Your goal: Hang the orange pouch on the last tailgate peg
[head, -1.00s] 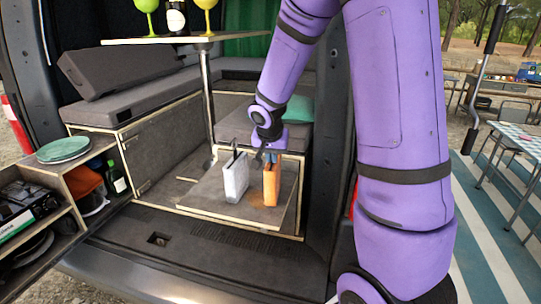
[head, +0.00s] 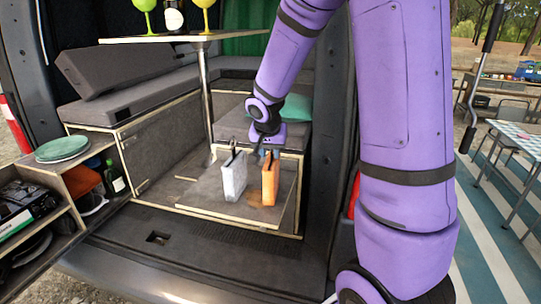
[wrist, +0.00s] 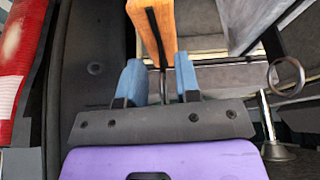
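The orange pouch (head: 269,184) is upright, low in the van's rear opening, to the right of a pale grey pouch (head: 234,178). My gripper (head: 263,152) is just above the orange pouch, pointing down. In the wrist view, my gripper's two blue fingers (wrist: 160,82) stand apart. The orange pouch (wrist: 154,24) shows beyond them, with a dark strip down its side. A thin metal piece (wrist: 163,86) shows in the gap between the fingers; I cannot tell whether they touch it. I cannot make out a tailgate peg.
A grey panel (head: 200,198) with wooden edges lies under the pouches. A table (head: 190,38) on a metal post stands behind at left. A shelf unit (head: 76,184) is at far left. A metal ring (wrist: 287,76) is at right in the wrist view.

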